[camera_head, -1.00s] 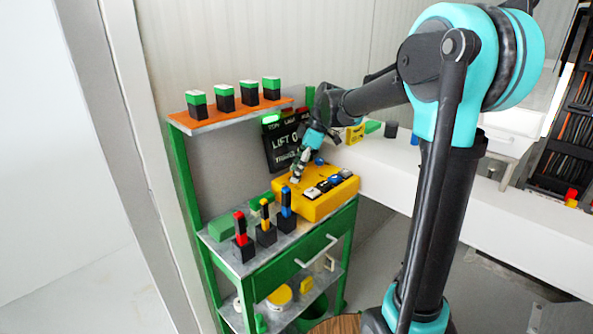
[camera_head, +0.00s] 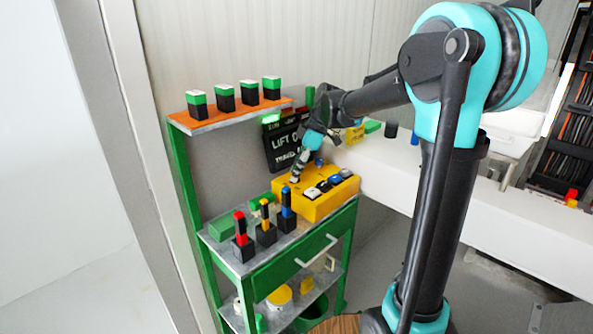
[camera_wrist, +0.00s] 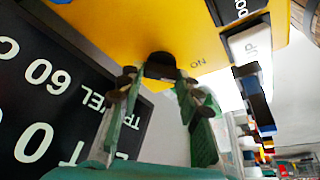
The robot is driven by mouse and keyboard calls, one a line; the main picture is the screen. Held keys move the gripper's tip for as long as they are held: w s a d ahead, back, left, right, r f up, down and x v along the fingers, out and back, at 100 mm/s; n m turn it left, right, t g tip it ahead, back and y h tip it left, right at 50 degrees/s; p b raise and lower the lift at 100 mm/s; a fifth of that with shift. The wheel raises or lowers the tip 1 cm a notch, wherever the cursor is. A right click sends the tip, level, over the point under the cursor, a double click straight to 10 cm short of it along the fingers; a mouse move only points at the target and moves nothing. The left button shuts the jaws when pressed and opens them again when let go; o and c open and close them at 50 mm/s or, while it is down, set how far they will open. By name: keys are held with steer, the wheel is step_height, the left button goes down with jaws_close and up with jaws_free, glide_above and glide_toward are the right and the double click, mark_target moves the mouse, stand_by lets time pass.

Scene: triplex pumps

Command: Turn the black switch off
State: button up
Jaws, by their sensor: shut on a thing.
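A yellow control box (camera_head: 318,207) sits on the top of the green cart and also shows upside down in the wrist view (camera_wrist: 120,25). The black switch (camera_wrist: 162,66) stands on the box beside the printed word ON. My gripper (camera_wrist: 160,76) is shut on the black switch, its dark fingertips on either side of it. In the head view my gripper (camera_head: 297,178) reaches down to the left end of the box, and it hides the switch there. White, black and blue buttons (camera_head: 323,186) lie to the right on the box.
A black sign (camera_head: 285,148) with LIFT text stands behind the box, close to my gripper. Red, yellow and blue-topped switches (camera_head: 265,234) stand on the cart front. Green-topped blocks (camera_head: 225,98) line the orange shelf above. A white counter (camera_head: 400,175) is at the right.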

steer(key=m, duration=0.2)
steer(key=m+t, duration=0.1)
steer(key=m, duration=0.1)
steer(key=shift+s+t, duration=0.15)
steer(key=shift+t, duration=0.15)
steer(key=shift+a+m+t+h, duration=0.1)
steer(key=shift+m+t+h, duration=0.25)
steer(key=shift+m, duration=0.8)
steer(key=shift+m+t+h, duration=0.25)
steer(key=shift+m+t, duration=0.1)
steer(key=shift+m, duration=0.8)
steer(key=o, duration=1.2)
steer(key=shift+c, duration=0.2)
steer(key=v, duration=1.2)
